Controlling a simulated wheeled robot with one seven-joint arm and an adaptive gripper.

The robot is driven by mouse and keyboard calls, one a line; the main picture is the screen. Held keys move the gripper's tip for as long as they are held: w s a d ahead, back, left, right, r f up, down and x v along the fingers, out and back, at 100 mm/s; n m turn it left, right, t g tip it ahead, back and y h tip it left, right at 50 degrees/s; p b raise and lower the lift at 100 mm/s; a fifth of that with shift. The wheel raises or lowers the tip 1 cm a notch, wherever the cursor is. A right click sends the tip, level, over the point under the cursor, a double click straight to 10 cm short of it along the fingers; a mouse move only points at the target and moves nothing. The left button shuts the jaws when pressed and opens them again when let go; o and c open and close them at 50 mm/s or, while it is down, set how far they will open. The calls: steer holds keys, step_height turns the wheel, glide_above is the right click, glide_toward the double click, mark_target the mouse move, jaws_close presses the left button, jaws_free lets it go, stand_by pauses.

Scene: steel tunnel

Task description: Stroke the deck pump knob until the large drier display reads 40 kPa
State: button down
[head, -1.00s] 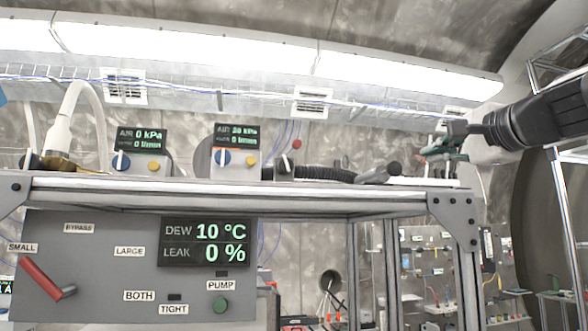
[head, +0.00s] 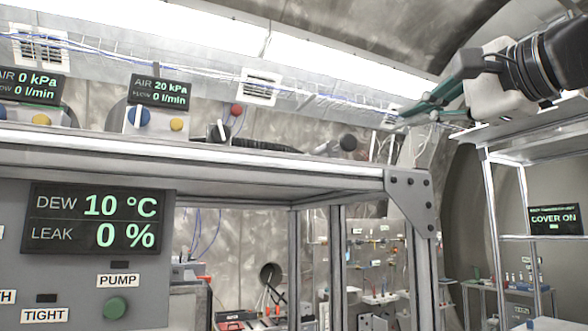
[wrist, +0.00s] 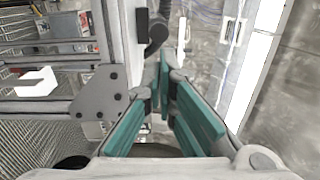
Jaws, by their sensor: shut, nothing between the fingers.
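A black ball knob (head: 347,143) on a grey handle sits low near the right end of the deck (head: 230,152). A display (head: 160,92) above a blue and a yellow button reads AIR 20 kPa and 0 l/min. A second display (head: 30,86) at the left edge reads 0 kPa and 0 l/min. I cannot tell from labels which one is the large drier's. My gripper (head: 408,111), with teal fingers, is shut and empty, above and right of the knob and apart from it. In the wrist view the fingers (wrist: 165,78) point toward a dark rounded part (wrist: 157,33), perhaps the knob.
A panel display (head: 97,219) below the deck reads DEW 10 °C, LEAK 0 %, beside a green PUMP button (head: 115,307). A bolted corner bracket (head: 411,195) ends the deck. A metal rack with a COVER ON display (head: 555,219) stands at the right.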

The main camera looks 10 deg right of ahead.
mark_target(351, 141)
steer(key=shift+w, duration=0.1)
steer(key=p+x, duration=0.2)
steer(key=x, duration=1)
steer(key=shift+w+a+r, duration=0.1)
steer(key=shift+w+a, duration=0.1)
steer(key=shift+w, duration=0.15)
steer(key=shift+w+a, duration=0.2)
steer(key=shift+w, duration=0.35)
